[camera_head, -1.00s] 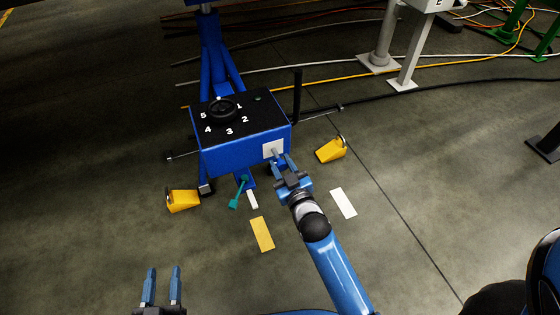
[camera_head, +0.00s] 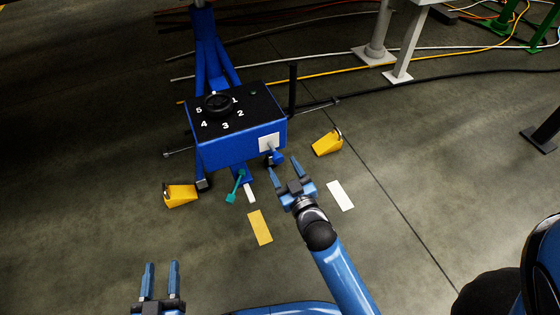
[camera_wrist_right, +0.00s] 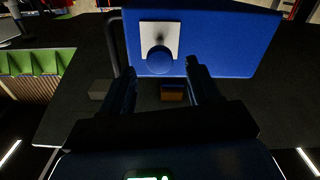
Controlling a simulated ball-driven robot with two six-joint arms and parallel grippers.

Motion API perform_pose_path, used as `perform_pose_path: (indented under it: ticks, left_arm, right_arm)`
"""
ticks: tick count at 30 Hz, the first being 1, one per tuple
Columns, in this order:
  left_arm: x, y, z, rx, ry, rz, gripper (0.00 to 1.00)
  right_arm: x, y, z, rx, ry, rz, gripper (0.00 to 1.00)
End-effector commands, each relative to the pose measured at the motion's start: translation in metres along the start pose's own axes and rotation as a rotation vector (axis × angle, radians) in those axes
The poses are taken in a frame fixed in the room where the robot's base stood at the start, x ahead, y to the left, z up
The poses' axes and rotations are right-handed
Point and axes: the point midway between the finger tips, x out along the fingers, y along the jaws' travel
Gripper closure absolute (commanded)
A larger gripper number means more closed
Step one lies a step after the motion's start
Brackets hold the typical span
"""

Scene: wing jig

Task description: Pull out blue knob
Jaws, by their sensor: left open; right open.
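The blue knob (camera_head: 278,157) sticks out from a white square plate (camera_head: 268,142) on the front face of the blue box (camera_head: 225,150). In the right wrist view the round knob (camera_wrist_right: 160,60) stands in front of the plate (camera_wrist_right: 158,38), between and beyond the fingertips. My right gripper (camera_head: 284,171) is open and empty, just in front of the knob, its fingers pointing at it. In the right wrist view its two fingers (camera_wrist_right: 161,70) lie either side of the knob's line. My left gripper (camera_head: 161,267) is open and empty, low at the left, far from the box.
A black dial (camera_head: 218,105) with numbers is on the box top. A teal lever (camera_head: 235,187) hangs below. Yellow wedges (camera_head: 180,196) (camera_head: 327,143) lie on the floor at both sides. Floor strips, one yellow (camera_head: 259,227) and one white (camera_head: 341,195), lie in front. Cables run behind.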

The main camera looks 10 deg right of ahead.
Motion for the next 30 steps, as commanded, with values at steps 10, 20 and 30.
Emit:
perform_pose_path:
  ticks: [10, 20, 30]
  left_arm:
    - [0.0, 0.0, 0.01, 0.0, 0.0, 0.0, 0.54]
    - [0.0, 0.0, 0.013, 0.0, 0.0, 0.0, 0.54]
    - [0.0, 0.0, 0.012, 0.0, 0.0, 0.0, 0.54]
  right_arm:
    - [-0.053, -0.001, 0.003, 0.001, -0.001, -0.001, 0.39]
    - [-0.067, 0.0, 0.0, 0.001, 0.001, 0.0, 0.39]
    - [-0.067, 0.0, 0.0, 0.001, 0.001, 0.0, 0.39]
